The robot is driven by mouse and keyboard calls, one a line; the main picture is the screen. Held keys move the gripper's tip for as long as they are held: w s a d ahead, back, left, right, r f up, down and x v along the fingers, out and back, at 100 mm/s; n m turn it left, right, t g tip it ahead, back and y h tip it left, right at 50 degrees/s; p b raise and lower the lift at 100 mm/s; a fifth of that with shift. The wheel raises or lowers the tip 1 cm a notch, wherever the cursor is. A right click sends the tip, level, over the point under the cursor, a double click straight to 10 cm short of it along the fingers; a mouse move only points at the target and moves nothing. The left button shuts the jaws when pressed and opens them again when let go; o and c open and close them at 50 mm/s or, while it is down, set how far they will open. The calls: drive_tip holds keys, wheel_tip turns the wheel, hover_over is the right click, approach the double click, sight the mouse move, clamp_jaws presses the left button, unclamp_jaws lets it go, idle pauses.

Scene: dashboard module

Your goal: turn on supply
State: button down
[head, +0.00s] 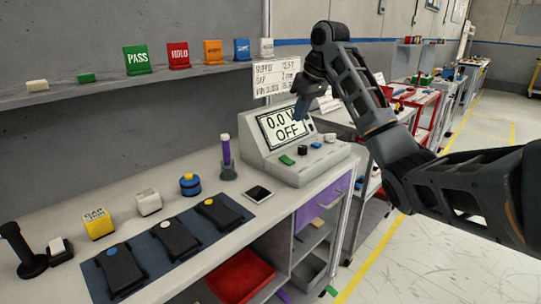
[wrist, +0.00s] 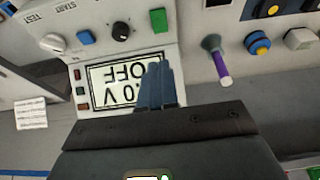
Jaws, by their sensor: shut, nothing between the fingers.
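The supply is a grey console (head: 300,165) on the bench. Its screen (head: 280,126) reads 0.0 V and OFF. On its sloped front are a green button (head: 287,160), a black knob (head: 302,150), a blue button (head: 316,145) and a white button (head: 330,137). The wrist view shows them upside down: green button (wrist: 159,20), knob (wrist: 121,33), blue button (wrist: 85,37). My gripper (head: 301,112) is shut and empty, in front of the screen's upper right side. In the wrist view its blue fingers (wrist: 160,80) cover part of the screen. I cannot tell whether they touch it.
A purple-topped tool (head: 226,150) in a stand and a dark-screened device (head: 258,193) are left of the console. Three black devices lie on a blue mat (head: 148,243). A shelf (head: 140,88) with coloured signs runs along the wall. The floor aisle at right is clear.

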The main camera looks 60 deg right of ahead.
drive_tip(key=shift+a, duration=0.1)
drive_tip(key=shift+w, duration=0.1)
approach(284, 157)
drive_tip(key=x, duration=0.2)
drive_tip(key=p+x, duration=0.1)
drive_tip(key=x, duration=0.2)
drive_tip(key=shift+x, duration=0.85)
drive_tip(key=shift+a+f, duration=0.1)
drive_tip(key=shift+f, duration=0.15)
